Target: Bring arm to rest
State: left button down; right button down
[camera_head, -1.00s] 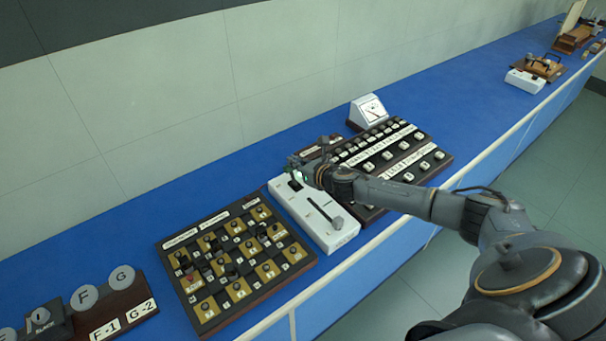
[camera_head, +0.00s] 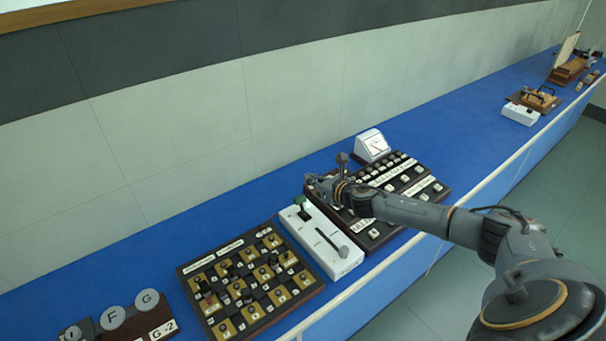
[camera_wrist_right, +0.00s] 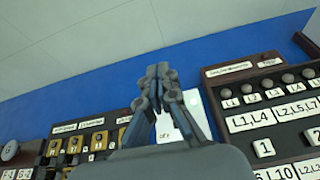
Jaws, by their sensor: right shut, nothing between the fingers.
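My right arm reaches in from the lower right of the head view. Its gripper (camera_head: 318,182) is above the bench, over the left edge of the dark label board and beside the far end of the white switch box (camera_head: 322,243). In the right wrist view the gripper (camera_wrist_right: 155,85) is shut and empty, its fingers pointing toward the blue bench and wall. It partly hides the white box (camera_wrist_right: 168,130) behind it. A green-topped knob stands up at the box's far end in the head view. My left gripper is not in view.
The blue bench (camera_head: 120,270) runs along the wall. A gold-and-black knob board (camera_head: 250,283) lies left of the white box, the label board (camera_head: 432,190) right of it. A white meter (camera_head: 372,145) stands behind. A pale rail (camera_head: 350,290) edges the bench front.

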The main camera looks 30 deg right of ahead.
jog(key=s+a+f+m+g, duration=0.1)
jog(key=s+a+f+m, duration=0.1)
jog(key=s+a+m, duration=0.3)
jog(key=s+a+f+m+g+h, duration=0.1)
jog(key=s+a+f+m, duration=0.1)
jog(key=s+a+m, duration=0.35)
jog(key=s+a+f+m+g, duration=0.1)
jog(key=s+a+f+m, duration=0.15)
jog(key=a+m, duration=0.45)
jog(key=s+a+r+m+g, duration=0.15)
jog(key=s+m+g, duration=0.25)
jog(key=s+m, duration=0.75)
jog(key=s+a+f+m+g, duration=0.1)
jog(key=s+a+m+g, duration=0.4)
jog(key=s, duration=1.1)
notch_tip(320, 180, down, 32)
jog(key=d+r+b, duration=0.1)
jog(key=d+b, duration=0.1)
jog(key=b, duration=0.6)
jog(key=s+d+f+b, duration=0.1)
jog(key=s+f+b, duration=0.2)
jog(key=s+f, duration=0.5)
jog(key=s+d+f+g+b, duration=0.1)
jog(key=s+d+f+b, duration=0.1)
jog(key=s+f, duration=0.7)
notch_tip(320, 180, down, 8)
jog(key=shift+s+d+f+b, duration=0.2)
jog(key=shift+d+f+b, duration=0.05)
jog(key=shift+b, duration=0.45)
